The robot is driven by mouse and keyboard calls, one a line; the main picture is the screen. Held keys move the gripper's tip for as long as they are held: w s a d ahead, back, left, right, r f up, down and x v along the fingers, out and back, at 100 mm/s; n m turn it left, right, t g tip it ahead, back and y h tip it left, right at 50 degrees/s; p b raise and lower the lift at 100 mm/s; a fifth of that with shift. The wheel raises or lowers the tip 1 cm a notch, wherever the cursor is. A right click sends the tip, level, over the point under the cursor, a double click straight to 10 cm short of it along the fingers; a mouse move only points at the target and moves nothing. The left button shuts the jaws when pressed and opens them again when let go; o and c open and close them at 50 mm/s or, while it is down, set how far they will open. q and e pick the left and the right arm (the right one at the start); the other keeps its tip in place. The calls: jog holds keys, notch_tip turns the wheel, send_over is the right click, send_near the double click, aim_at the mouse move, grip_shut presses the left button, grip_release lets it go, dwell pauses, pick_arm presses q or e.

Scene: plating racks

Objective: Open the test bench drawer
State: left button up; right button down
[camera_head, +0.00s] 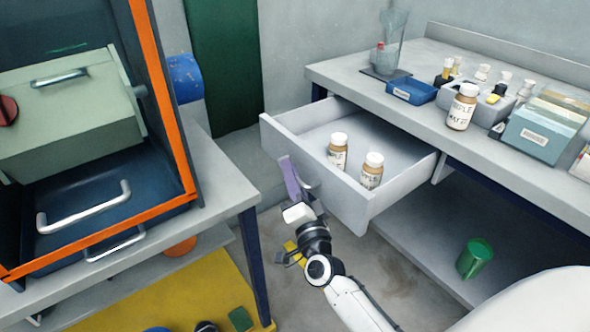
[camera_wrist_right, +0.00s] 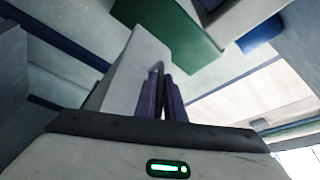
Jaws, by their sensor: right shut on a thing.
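The test bench drawer (camera_head: 403,169) is pulled out from under the grey bench top, and its inside shows. Two labelled brown bottles with white caps stand in it, a left one (camera_head: 338,152) and a right one (camera_head: 372,171). My right gripper (camera_head: 290,178) is at the outer side of the drawer front. In the right wrist view the purple fingers of the gripper (camera_wrist_right: 162,98) are closed together on the drawer handle (camera_wrist_right: 157,70), of which a thin grey part shows against the pale drawer front (camera_wrist_right: 132,70). My left gripper is not in view.
The bench top (camera_head: 345,75) carries a labelled bottle (camera_head: 462,106), a blue tray (camera_head: 411,91) and a blue-grey box (camera_head: 543,131). An orange-framed cabinet (camera_head: 168,100) stands at left. Floor shows between the tables.

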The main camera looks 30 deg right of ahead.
jog(key=c, duration=2.1)
grip_release()
jog(key=shift+s, duration=0.15)
jog(key=v, duration=1)
jog(key=s+a+f+n+g+y+p, duration=0.2)
jog(key=a+f+n+y+p, duration=0.1)
jog(key=a+n+y, duration=0.3)
jog(key=s+a+f+n+g+p, duration=0.1)
jog(key=s+a+f+n+g, duration=0.1)
jog(key=s+f+n+g, duration=0.1)
jog(key=s+a+f+n+g+y+p, duration=0.1)
jog(key=s+a+f+n+g, duration=0.1)
jog(key=s, duration=0.6)
jog(key=s+a+f+n+g+p, duration=0.1)
jog(key=s+a+f+n+g, duration=0.1)
jog(key=s+f+n+g, duration=0.2)
jog(key=shift+s+a+f+n+y, duration=0.15)
jog(key=shift+s+f+n, duration=0.15)
jog(key=shift+f, duration=0.3)
jog(key=shift+s+f+n+y, duration=0.15)
jog(key=shift+f+n, duration=0.2)
jog(key=shift+f, duration=0.2)
jog(key=shift+s+a+f+n+y, duration=0.1)
jog(key=shift+s+f+n, duration=0.2)
jog(key=shift+f, duration=0.3)
